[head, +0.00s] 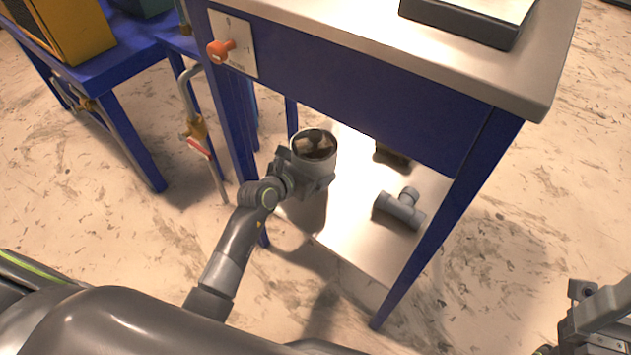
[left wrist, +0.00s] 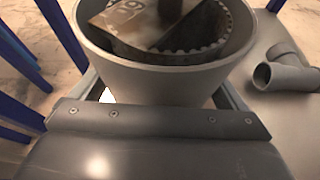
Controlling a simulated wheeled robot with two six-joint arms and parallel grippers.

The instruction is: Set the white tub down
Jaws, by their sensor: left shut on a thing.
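The white tub (head: 312,160) is round and open-topped, with dark and brownish parts inside it. In the left wrist view the tub (left wrist: 165,80) fills the upper middle, close to the camera, with its rim and a toothed dark part inside showing. My left gripper (head: 312,180) is shut on the tub, near the left edge of the table's lower shelf (head: 345,220). The tub looks upright. I cannot tell whether its base touches the shelf. My right gripper (head: 580,315) is partly in view at the lower right corner, away from the tub; its jaw state is unclear.
A grey pipe tee (head: 400,208) lies on the shelf right of the tub. A dark block (head: 392,154) sits further back. Blue table legs (head: 440,235) and the tabletop (head: 400,50) frame the shelf. Bare shelf shows in front of the tee. An orange knob (head: 221,49) sticks out upper left.

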